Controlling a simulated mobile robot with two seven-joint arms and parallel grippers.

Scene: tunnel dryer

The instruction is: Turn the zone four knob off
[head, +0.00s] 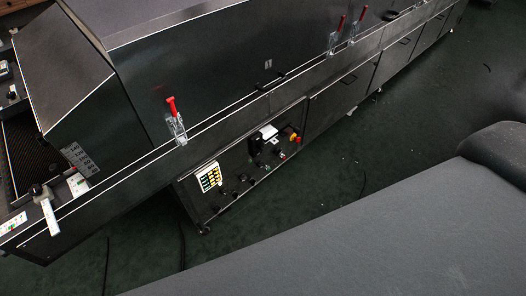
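The dark control panel (215,205) is on the low front of the long black tunnel dryer (215,65). A row of small dark knobs (241,178) runs along it, right of a yellow-and-white display block (209,177). The labels are too small to read, so I cannot tell which knob is zone four or how it is set. Neither of my grippers is in view.
A red-and-yellow switch (294,138) sits at the panel's right end. Red-handled clamps (172,107) stand along the dryer's edge. Dark green floor (345,150) in front is mostly clear, with thin cables at lower left. A large grey form fills the lower right.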

